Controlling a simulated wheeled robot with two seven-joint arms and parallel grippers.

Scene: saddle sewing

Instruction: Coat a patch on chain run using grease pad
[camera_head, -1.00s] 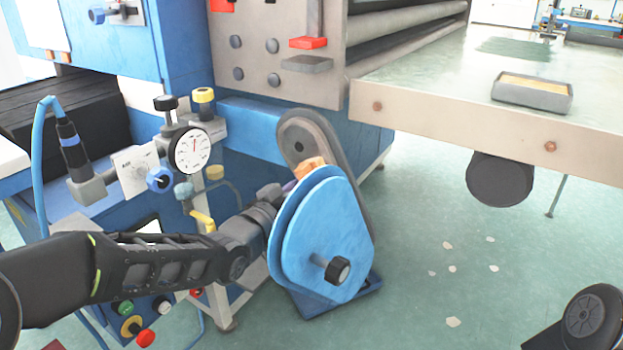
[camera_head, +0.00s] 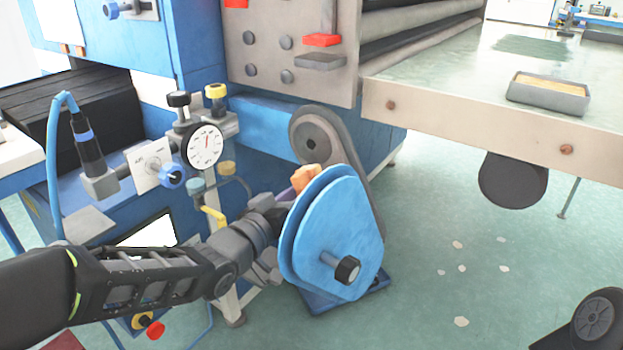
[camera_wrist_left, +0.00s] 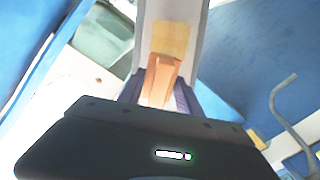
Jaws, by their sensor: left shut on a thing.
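The chain run appears to be the grey loop (camera_head: 318,135) behind the blue guard plates (camera_head: 335,235); the guard hides its lower part. My left gripper (camera_head: 297,188) is shut on the orange-brown grease pad (camera_head: 306,177), at the left edge of the loop behind the guard. In the left wrist view the pad (camera_wrist_left: 161,78) sits between the purple fingers of my left gripper (camera_wrist_left: 158,98). Its far end meets a tan patch (camera_wrist_left: 170,40) on a grey band (camera_wrist_left: 172,12); I cannot tell whether that patch is pad or grease. My right gripper is not in view.
A dial gauge (camera_head: 204,147) and knobs stand left of my left gripper, on the blue machine. A black knob (camera_head: 347,270) sticks out of the guard. A grey tray (camera_head: 549,93) rests on the table at right.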

